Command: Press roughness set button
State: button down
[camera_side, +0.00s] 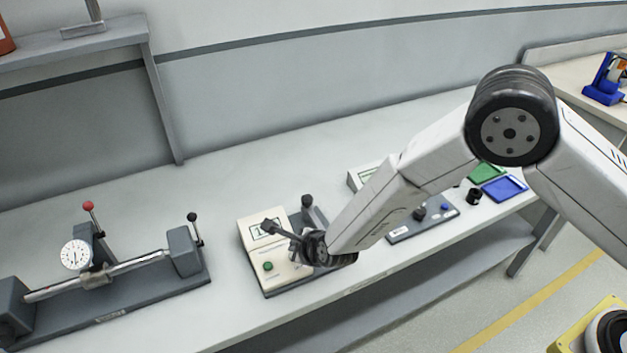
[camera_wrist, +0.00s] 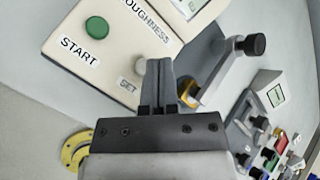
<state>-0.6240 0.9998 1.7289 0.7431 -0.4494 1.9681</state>
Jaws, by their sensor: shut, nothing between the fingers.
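The roughness tester (camera_side: 258,250) is a cream box on a dark base at the middle of the bench. In the wrist view its panel (camera_wrist: 60,30) carries a green START button (camera_wrist: 97,27) and a pale, round SET button (camera_wrist: 140,66) beside the SET label. My gripper (camera_wrist: 158,68) is shut and empty. Its fingertips show just right of the SET button and cover part of its edge. I cannot tell whether they touch the button or panel. In the side view my wrist hides part of the tester.
A black-knobbed arm (camera_wrist: 225,65) with a yellow ring stands right of my fingers. A dial gauge fixture (camera_side: 76,254) stands left on the bench. Another device (camera_side: 425,222), a green tray (camera_side: 487,173) and a blue tray (camera_side: 504,188) lie to the right.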

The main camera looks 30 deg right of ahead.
jog(key=shift+f, duration=1)
dwell(1.3)
jog(key=shift+r, duration=0.95)
jog(key=shift+r, duration=2.55)
